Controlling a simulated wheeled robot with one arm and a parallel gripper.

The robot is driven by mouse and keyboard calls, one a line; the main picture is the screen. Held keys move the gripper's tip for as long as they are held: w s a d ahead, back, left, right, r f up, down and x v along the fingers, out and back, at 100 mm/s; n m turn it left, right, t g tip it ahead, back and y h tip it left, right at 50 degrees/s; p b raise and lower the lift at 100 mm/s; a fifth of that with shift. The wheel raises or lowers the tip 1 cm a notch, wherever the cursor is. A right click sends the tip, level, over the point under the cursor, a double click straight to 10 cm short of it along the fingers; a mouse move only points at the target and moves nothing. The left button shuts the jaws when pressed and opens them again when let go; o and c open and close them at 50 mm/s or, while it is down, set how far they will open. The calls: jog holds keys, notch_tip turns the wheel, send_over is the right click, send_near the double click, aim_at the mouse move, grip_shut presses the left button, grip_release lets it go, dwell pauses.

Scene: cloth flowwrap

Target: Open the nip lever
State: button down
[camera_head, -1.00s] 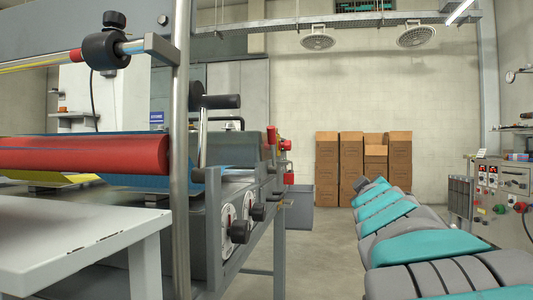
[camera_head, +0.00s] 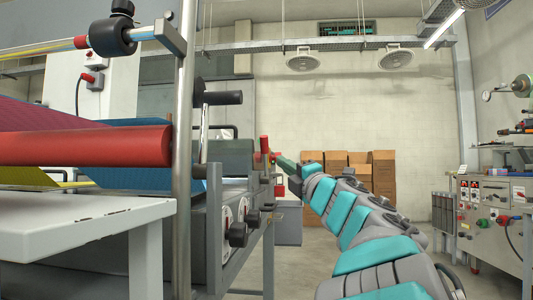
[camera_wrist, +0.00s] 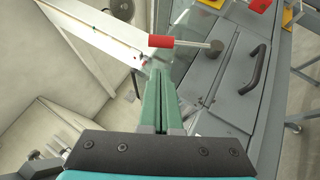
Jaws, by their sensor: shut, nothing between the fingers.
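A lever with a red grip (camera_head: 265,149) stands at the far end of the grey machine; I take it for the nip lever. In the wrist view its red grip (camera_wrist: 160,41) lies across the picture, with a metal rod running right to a round grey pivot. My gripper (camera_head: 279,158) has green fingers, shut and empty. In the wrist view the gripper (camera_wrist: 160,74) points towards the red grip, its tips just below it in the picture. I cannot tell whether they touch.
A red roller (camera_head: 85,147) and a steel post (camera_head: 185,130) stand at the left. A black handle (camera_wrist: 255,68) sits on the machine's grey cover. Cardboard boxes (camera_head: 382,172) stand at the back wall, and a control cabinet (camera_head: 485,225) at the right.

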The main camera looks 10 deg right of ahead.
jog(key=shift+w, duration=0.1)
jog(key=shift+p+x, duration=0.5)
jog(key=shift+x, duration=4.4)
jog(key=shift+r+p, duration=0.15)
jog(key=shift+p, duration=0.15)
